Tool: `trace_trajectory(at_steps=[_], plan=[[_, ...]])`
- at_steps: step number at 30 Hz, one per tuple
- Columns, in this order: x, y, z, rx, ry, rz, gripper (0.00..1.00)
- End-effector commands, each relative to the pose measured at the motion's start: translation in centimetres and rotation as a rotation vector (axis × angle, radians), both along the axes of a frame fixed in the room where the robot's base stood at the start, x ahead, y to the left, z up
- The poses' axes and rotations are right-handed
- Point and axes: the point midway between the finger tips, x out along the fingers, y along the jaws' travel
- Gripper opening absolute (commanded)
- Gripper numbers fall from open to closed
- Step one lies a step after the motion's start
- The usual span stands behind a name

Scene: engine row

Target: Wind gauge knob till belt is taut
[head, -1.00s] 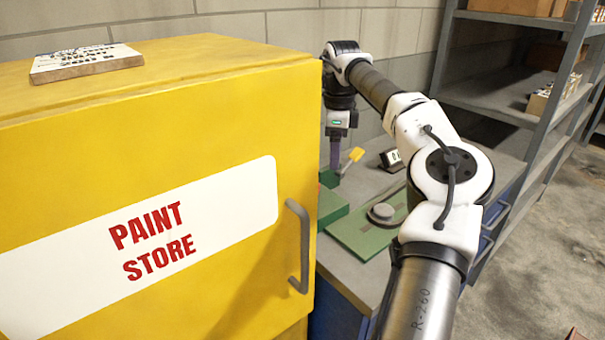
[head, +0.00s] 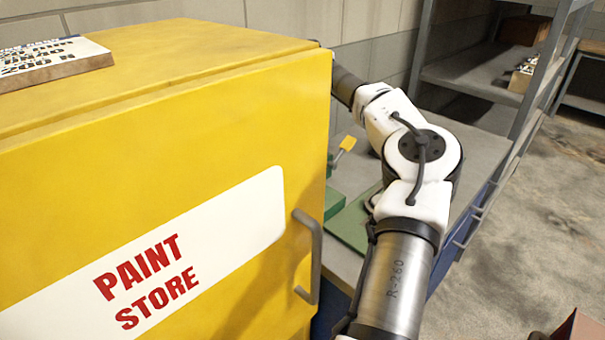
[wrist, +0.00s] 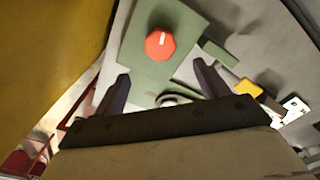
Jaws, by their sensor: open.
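A red, many-sided knob (wrist: 160,44) with a white pointer mark sits on a green plate (wrist: 140,70) in the wrist view. My gripper (wrist: 162,86) is open and empty, its two dark fingers short of the knob in the picture. A dark ring-shaped part (wrist: 175,98) shows partly between the fingers, behind the gripper body. A small white card with dark marks (wrist: 295,108) is at the right. In the head view the cabinet hides my gripper and the knob. I cannot make out the belt.
The yellow paint store cabinet (head: 235,130) stands close on the left. It also shows in the wrist view (wrist: 45,50). Metal shelving (head: 470,75) stands at the back right.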

Motion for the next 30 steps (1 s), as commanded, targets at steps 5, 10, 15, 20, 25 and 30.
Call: trace_trajectory(at_steps=[5, 10, 15, 20, 25, 30], plan=[[-0.1, 0.0, -3.8, 0.002, 0.004, 0.001, 0.74], [-0.1, 0.0, -6.9, 0.003, 0.002, -0.001, 0.74], [0.0, 0.0, -8.9, 0.001, 0.001, 0.0, 0.74], [0.0, 0.1, -9.7, 0.003, 0.0, -0.001, 0.74], [0.0, 0.1, -9.8, 0.002, -0.001, -0.001, 0.74], [0.0, 0.1, -9.8, 0.002, -0.001, 0.0, 0.61]])
